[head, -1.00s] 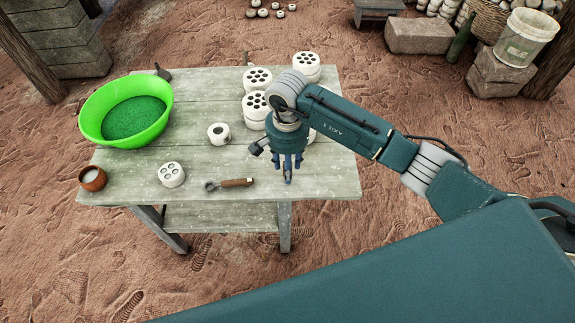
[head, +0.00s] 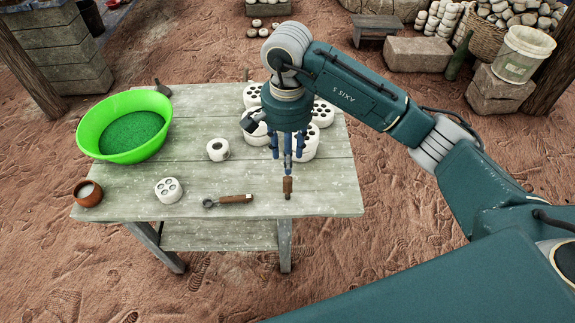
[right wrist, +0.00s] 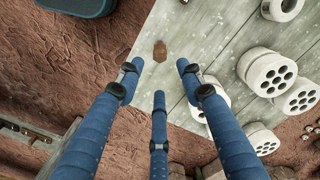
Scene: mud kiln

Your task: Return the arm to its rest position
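My right gripper (head: 287,152) hangs from my right arm, fingers down, above the right front part of the grey wooden table (head: 325,185). In the right wrist view its blue fingers (right wrist: 157,75) are spread apart with nothing between them. A small brown-handled tool (head: 288,186) lies on the table just below the fingertips. It also shows in the right wrist view as a brown piece (right wrist: 159,51), apart from the fingers. My left gripper is not in view.
Stone blocks (head: 417,55) and a bucket (head: 522,55) stand behind right.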

